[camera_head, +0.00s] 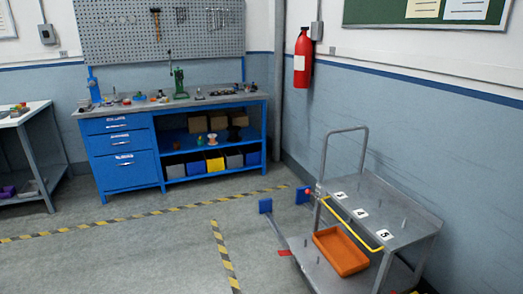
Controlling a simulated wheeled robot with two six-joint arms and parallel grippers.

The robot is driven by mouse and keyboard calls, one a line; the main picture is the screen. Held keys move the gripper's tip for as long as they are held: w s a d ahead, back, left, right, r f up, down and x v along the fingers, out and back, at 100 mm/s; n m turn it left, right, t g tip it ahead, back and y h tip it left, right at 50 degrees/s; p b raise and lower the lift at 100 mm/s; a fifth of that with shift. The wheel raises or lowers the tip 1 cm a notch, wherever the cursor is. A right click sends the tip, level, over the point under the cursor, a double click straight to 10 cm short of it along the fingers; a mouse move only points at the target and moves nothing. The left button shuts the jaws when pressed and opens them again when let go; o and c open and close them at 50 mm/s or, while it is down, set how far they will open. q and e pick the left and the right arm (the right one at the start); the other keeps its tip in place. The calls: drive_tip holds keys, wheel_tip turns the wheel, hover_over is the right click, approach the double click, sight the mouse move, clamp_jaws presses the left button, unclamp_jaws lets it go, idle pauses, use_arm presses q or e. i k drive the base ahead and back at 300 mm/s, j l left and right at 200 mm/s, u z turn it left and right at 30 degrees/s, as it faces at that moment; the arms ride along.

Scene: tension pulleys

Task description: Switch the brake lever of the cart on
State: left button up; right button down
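A grey metal cart (420,222) stands at the right by the wall, with an upright push handle (346,131) at its far end. A thin yellow bar (345,226) runs along the near side of its top shelf. A small red knob (309,193) is at the bar's far end, by the handle. A flat red piece (285,253) shows low at the lower deck's left edge. I cannot tell which part is the brake lever, or how it is set. Neither of my grippers is in view.
An orange tray (340,250) is on the cart's lower deck. A blue workbench (128,160) is at the back. The floor with striped tape (222,250) is clear at left.

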sight(307, 192)
drive_tip(key=i+j, duration=0.1)
drive_tip(key=i, duration=1.65)
drive_tip(key=i+z, duration=0.35)
drive_tip(key=i, duration=0.25)
drive_tip(key=i+j+z, duration=0.4)
drive_tip(key=i, duration=0.15)
drive_tip(key=l, duration=0.1)
